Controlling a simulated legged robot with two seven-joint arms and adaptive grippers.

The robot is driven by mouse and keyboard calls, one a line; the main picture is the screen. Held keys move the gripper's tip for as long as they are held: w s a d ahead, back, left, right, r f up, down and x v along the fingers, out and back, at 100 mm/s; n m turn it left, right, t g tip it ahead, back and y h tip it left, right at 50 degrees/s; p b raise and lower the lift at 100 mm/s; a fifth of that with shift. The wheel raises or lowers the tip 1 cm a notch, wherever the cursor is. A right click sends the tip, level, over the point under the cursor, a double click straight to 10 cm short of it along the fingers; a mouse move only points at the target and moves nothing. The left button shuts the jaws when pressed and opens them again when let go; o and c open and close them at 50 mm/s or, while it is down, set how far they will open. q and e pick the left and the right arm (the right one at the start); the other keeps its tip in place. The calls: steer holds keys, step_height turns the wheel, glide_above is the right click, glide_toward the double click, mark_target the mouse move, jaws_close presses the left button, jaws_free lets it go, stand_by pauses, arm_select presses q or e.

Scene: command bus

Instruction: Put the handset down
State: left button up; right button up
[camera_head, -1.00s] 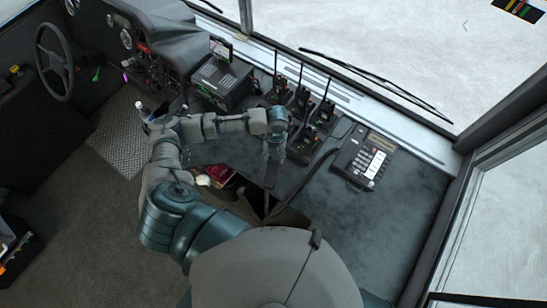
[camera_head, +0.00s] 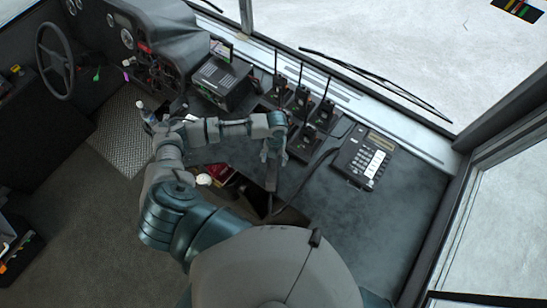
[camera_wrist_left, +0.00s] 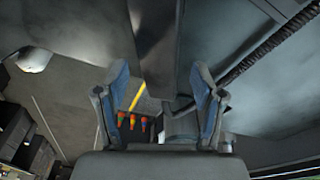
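A black desk phone (camera_head: 364,156) with a pale key panel stands on the dark console at the right in the head view. A dark cord (camera_head: 316,168) runs from near it down to the left; a ribbed black cord (camera_wrist_left: 268,52) crosses the upper right of the left wrist view. My right gripper is not in view.
Several radios with antennas (camera_head: 302,103) stand behind my left gripper, near the windshield. A boxy device (camera_head: 222,82) is left of them. An open recess (camera_head: 285,214) lies in the console below the gripper. The console (camera_head: 385,225) is clear in front of the phone.

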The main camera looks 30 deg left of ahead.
arm_select(q)
step_height(320, 180, up, 12)
steer(key=w, duration=0.1)
steer(key=shift+w+a+r+b, duration=0.25)
steer(key=shift+w+a+b, duration=0.05)
steer(key=shift+b, duration=0.1)
steer(key=shift+f, duration=0.1)
stand_by(0.5)
